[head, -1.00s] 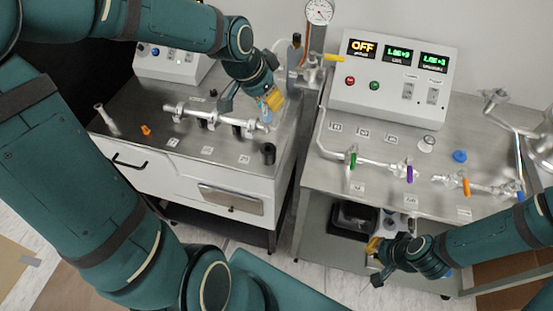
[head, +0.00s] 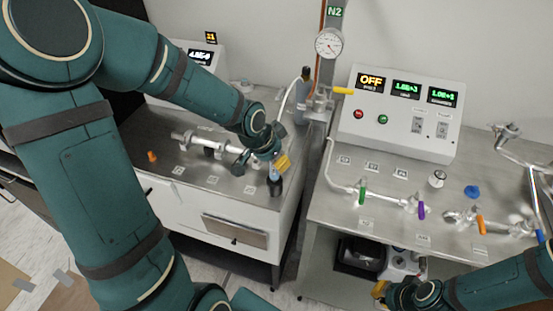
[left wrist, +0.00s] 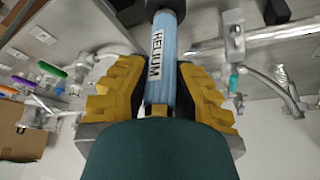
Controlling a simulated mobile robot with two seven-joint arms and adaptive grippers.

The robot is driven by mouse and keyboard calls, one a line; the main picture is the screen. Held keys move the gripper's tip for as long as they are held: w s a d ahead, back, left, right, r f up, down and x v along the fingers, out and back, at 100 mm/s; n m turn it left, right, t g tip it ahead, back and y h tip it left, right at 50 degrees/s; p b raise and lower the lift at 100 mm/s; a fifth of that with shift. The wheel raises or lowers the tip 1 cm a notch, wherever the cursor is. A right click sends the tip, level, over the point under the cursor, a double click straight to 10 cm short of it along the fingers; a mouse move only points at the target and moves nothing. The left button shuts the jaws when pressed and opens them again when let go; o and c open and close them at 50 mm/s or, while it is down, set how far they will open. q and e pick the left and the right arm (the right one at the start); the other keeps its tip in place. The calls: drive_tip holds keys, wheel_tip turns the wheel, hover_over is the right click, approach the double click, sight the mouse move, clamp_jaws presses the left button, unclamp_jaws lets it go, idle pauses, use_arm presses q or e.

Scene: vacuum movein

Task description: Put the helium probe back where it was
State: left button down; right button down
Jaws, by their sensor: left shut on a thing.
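My left gripper (head: 277,161) is shut on the helium probe (head: 274,173), a light blue cylinder, above the front right corner of the left bench. In the left wrist view the probe (left wrist: 161,62), labelled HELIUM, sits between the yellow fingers. A small black holder (head: 275,188) on the bench is right below the probe in the head view. I cannot tell whether the probe's tip is inside it or just above it. My right gripper (head: 381,290) is low by the right bench's front, partly hidden by its own arm; its opening does not show.
A metal tube assembly (head: 215,145) lies on the left bench (head: 190,185) behind the gripper. The right bench carries a control box (head: 400,112), piping with coloured valves (head: 420,210) and a blue cap (head: 472,191). A gap separates the benches.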

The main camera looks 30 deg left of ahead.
use_arm(q)
drive_tip(key=shift+f+b, duration=0.4)
drive_tip(key=shift+b, duration=0.05)
drive_tip(key=c, duration=1)
unclamp_jaws()
drive_tip(key=shift+o, duration=0.2)
drive_tip(key=shift+r, duration=0.1)
drive_tip(key=shift+r+p, duration=0.55)
drive_tip(key=shift+p, duration=0.1)
drive_tip(key=p+v, duration=0.2)
drive_tip(key=v, duration=0.9)
drive_tip(key=shift+s+r+p, duration=0.2)
drive_tip(key=shift+r+p, duration=0.1)
drive_tip(key=shift+p, duration=0.05)
